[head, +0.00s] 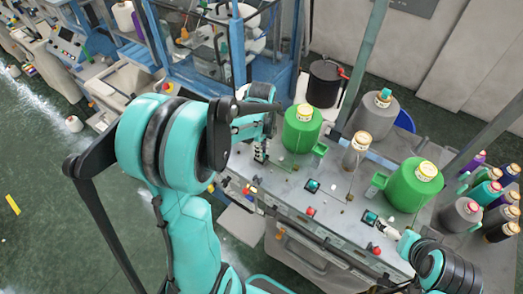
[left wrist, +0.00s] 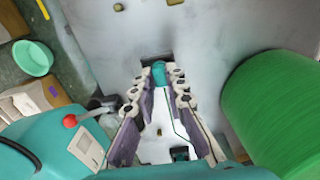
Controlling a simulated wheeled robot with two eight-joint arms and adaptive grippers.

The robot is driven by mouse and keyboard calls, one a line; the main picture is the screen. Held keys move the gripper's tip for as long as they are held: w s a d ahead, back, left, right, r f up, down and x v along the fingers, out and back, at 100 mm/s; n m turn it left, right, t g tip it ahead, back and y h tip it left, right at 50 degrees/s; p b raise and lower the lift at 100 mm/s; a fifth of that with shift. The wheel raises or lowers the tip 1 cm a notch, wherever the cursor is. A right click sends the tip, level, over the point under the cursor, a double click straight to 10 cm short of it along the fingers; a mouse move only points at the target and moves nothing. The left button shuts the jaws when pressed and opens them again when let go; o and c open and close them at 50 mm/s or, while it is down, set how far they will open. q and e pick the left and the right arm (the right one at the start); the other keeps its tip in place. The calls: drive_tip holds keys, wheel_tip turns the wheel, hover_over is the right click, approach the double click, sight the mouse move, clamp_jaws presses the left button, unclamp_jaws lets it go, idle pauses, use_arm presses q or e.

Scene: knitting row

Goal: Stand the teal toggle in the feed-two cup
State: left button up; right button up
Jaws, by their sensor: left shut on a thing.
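My left gripper (head: 261,150) reaches down to the machine's grey top, left of the near green cone. In the left wrist view, my left gripper (left wrist: 158,82) is shut on the teal toggle (left wrist: 159,72), a small rounded teal piece between its fingertips. The toggle is hard to make out in the head view. I cannot pick out the feed-two cup for certain in either view. My right gripper (head: 390,235) is at the machine's right front, small and partly hidden; its fingers cannot be read.
Green cones stand on the machine top, one (head: 302,130) near my left gripper, another (head: 412,186) at right. A beige-topped cone (head: 356,150) stands between them. Several spools (head: 489,195) stand at far right.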

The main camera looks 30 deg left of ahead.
use_arm(q)
drive_tip(key=o, duration=0.8)
drive_tip(key=shift+c, duration=0.2)
drive_tip(key=shift+r, duration=0.1)
wheel_tip(320, 180, up, 12)
idle(0.4)
